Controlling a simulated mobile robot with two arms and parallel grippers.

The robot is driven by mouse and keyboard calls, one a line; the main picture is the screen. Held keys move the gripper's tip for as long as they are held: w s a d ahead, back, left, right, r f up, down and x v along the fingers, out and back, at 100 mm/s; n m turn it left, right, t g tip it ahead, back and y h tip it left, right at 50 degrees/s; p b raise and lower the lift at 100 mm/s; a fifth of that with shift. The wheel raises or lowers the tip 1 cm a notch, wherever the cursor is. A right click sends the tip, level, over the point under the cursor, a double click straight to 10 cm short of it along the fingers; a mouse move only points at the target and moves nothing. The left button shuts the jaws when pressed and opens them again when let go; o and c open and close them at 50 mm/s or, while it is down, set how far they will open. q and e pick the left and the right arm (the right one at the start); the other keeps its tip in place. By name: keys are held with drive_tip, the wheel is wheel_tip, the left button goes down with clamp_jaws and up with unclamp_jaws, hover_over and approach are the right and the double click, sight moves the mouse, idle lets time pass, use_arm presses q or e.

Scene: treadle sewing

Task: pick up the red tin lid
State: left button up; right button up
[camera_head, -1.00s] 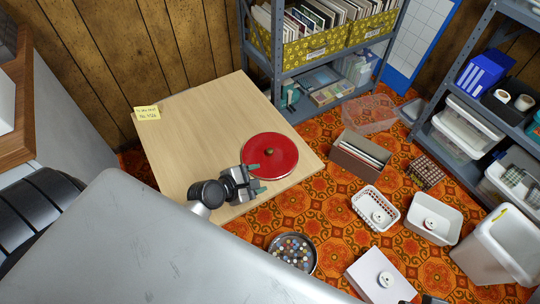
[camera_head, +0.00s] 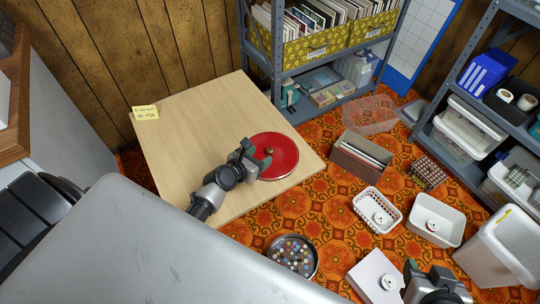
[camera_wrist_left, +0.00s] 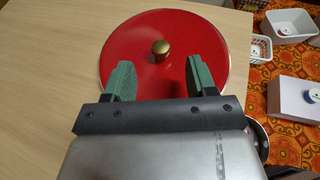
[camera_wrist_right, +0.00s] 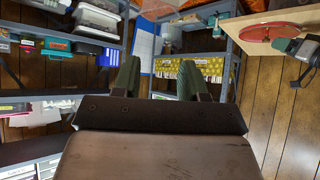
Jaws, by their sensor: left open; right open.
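The red tin lid (camera_head: 277,160) is round with a brass knob in its middle and lies flat near the right corner of the wooden table. My left gripper (camera_head: 262,159) is open over the lid's left part. In the left wrist view its green fingers (camera_wrist_left: 158,80) spread on either side, short of the brass knob (camera_wrist_left: 160,48), and nothing is between them. My right gripper (camera_head: 410,268) is at the bottom right of the head view, away from the lid. In the right wrist view its fingers (camera_wrist_right: 160,78) are apart and empty.
The pale wooden table (camera_head: 190,130) is otherwise clear except for a yellow note (camera_head: 146,112). On the patterned carpet stand a tin of buttons (camera_head: 293,256), white baskets (camera_head: 377,208), a brown box (camera_head: 361,157) and a white box (camera_head: 375,277). Shelves (camera_head: 322,75) stand behind.

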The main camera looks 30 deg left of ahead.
sight(270, 150)
use_arm(q)
drive_tip(key=b+x, duration=0.1)
drive_tip(key=x, duration=0.2)
drive_tip(key=shift+w+d+f, duration=0.1)
drive_tip(key=shift+w+f, duration=0.05)
drive_tip(key=shift+w, duration=0.5)
use_arm(e)
drive_tip(key=w+a+r+t+y, duration=0.1)
drive_tip(key=w+a+r+t, duration=0.1)
drive_tip(key=w+r+t, duration=0.2)
drive_tip(key=shift+w+r+t, duration=0.15)
drive_tip(key=shift+r+t, duration=0.1)
drive_tip(key=shift+t, duration=0.25)
use_arm(q)
drive_tip(key=shift+c, duration=0.3)
clamp_jaws()
